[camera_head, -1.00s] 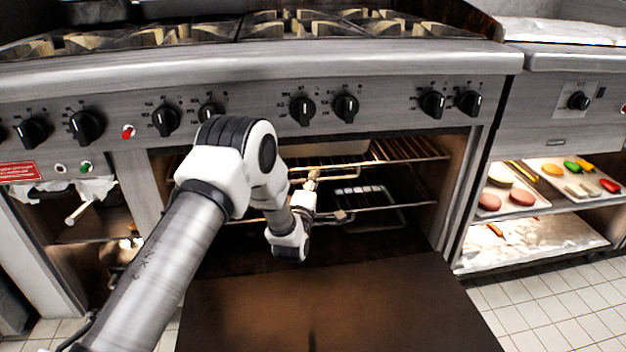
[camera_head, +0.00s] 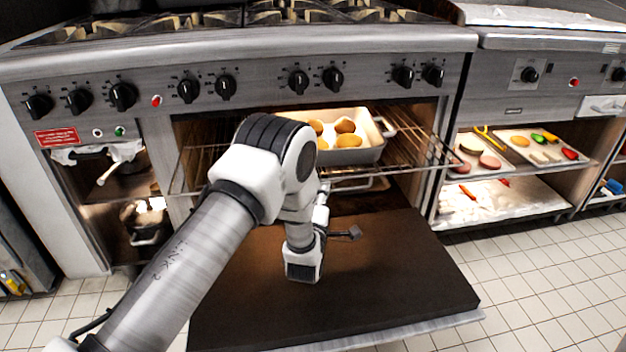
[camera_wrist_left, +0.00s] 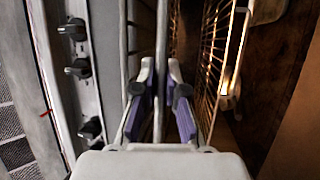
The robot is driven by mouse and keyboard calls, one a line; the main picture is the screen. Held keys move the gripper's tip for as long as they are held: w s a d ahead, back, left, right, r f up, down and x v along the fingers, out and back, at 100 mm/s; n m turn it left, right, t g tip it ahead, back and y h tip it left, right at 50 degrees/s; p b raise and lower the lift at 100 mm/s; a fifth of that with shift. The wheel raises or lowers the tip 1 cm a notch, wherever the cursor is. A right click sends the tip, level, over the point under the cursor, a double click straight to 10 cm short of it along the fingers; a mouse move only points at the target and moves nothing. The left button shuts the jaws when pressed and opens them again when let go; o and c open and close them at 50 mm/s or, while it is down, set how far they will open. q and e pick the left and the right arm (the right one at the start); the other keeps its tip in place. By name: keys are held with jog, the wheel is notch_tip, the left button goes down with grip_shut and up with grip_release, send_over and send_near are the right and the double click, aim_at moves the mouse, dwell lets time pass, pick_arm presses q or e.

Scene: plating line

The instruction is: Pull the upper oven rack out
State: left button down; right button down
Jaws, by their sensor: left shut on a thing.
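The upper oven rack (camera_head: 425,151) is a wire rack, slid well out of the oven above the open door (camera_head: 400,270). A white baking dish (camera_head: 372,155) with several round brown pieces of food sits on it. My left gripper (camera_wrist_left: 162,72) has its purple-sided fingers on either side of the rack's front bar and is shut on it. In the head view my left arm hides most of this gripper and part of the rack front. A lower rack with a pale tray (camera_head: 352,184) shows below, inside the oven. My right gripper is not in view.
Knobs (camera_head: 298,82) line the panel above the oven opening. The lowered door lies below the rack. At right, shelves hold food trays (camera_head: 515,158). At left is an open compartment with a pot (camera_head: 143,218). Tiled floor (camera_head: 520,285) is clear at right.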

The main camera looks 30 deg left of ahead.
pick_arm(q)
jog(key=s+d+p, duration=0.2)
jog(key=s+d, duration=0.2)
jog(key=s, duration=0.1)
jog(key=shift+s+d, duration=0.2)
jog(key=shift+s, duration=0.2)
jog(key=c, duration=1.5)
grip_release()
jog(key=v, duration=0.7)
jog(key=shift+s+f, duration=0.15)
jog(key=shift+s, duration=0.05)
